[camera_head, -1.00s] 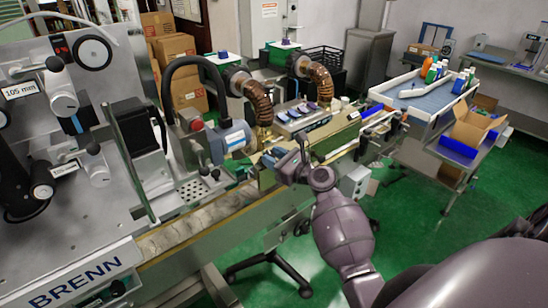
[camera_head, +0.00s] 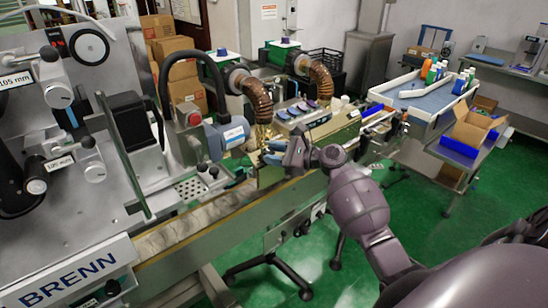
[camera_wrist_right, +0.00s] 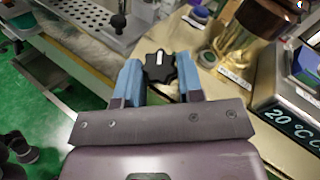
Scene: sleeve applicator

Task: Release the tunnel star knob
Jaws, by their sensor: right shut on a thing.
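The black star knob (camera_wrist_right: 158,66) with a white mark on its top sits between the two blue fingers of my right gripper (camera_wrist_right: 156,80) in the right wrist view. The fingers are shut on it, one at each side. In the head view my right gripper (camera_head: 272,154) is at the near end of the brass-coloured tunnel (camera_head: 326,130), above the conveyor, and the knob is too hidden or small to make out. My left gripper is not in view.
Two copper-coloured ducts (camera_head: 257,96) come down at the tunnel. A display reading 20 °C (camera_wrist_right: 292,125) is close to my right gripper. The labelling machine (camera_head: 75,262) stands at left. A cardboard box (camera_head: 472,130) is on a table at right.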

